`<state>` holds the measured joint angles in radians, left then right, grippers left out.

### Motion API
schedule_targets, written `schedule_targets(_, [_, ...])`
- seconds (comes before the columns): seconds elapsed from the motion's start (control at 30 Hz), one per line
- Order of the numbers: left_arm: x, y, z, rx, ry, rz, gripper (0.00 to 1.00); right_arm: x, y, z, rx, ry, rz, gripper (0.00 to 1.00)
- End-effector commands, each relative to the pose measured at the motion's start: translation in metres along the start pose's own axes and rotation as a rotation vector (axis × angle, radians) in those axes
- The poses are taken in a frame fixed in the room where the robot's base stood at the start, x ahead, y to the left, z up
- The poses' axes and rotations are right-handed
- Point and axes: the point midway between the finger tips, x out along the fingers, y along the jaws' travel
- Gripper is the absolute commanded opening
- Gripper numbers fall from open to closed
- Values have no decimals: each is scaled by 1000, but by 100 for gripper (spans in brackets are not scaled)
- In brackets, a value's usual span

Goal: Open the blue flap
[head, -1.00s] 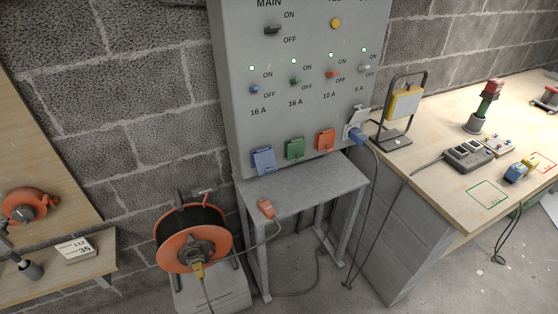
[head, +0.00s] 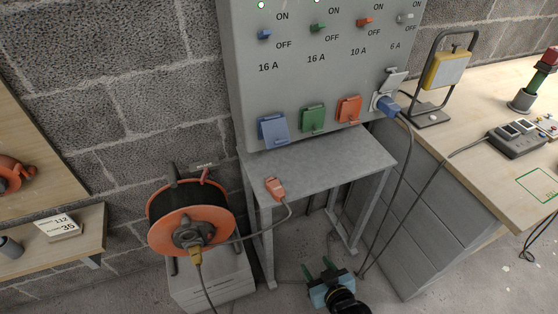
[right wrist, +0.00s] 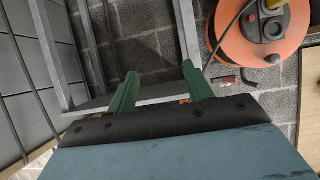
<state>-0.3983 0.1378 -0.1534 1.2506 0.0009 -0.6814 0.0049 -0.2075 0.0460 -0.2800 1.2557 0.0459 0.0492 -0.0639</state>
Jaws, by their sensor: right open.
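The blue flap (head: 273,129) is down over its socket at the lower left of the grey panel (head: 250,90) in the head view. My right gripper (head: 318,268) is low at the bottom of the head view, in front of the small grey table and well below and to the right of the flap. Its green fingers are apart and empty, as the right wrist view (right wrist: 159,72) also shows. The flap is not seen in the right wrist view. My left gripper is in neither view.
Green (head: 313,119) and orange (head: 348,109) flaps sit right of the blue one. A blue plug (head: 388,106) with a hanging cable is in the last socket. The grey table (head: 320,165) carries an orange connector (head: 275,188). A cable reel (head: 190,218) stands left.

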Motion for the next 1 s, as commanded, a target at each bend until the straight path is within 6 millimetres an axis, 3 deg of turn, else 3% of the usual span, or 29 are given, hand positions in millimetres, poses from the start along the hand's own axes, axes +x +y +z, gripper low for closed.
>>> schedule_targets(0.03, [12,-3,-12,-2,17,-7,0,19,-5,-36,-4,144,-7,51])
schedule_targets(0.1, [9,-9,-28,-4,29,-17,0,24,-11,-95,-8,324,-14,51])
schedule_targets(0.2, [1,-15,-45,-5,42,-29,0,14,-17,-164,-7,545,-20,51])
schedule_targets(0.3, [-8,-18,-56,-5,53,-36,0,-4,-22,-213,-3,711,-24,51])
schedule_targets(0.4, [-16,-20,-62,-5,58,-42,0,-20,-24,-242,1,815,-25,51])
schedule_targets(0.57, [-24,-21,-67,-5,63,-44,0,-29,-25,-264,3,876,-25,51])
schedule_targets(1.0, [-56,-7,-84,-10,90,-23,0,24,-27,-326,2,876,-26,51])
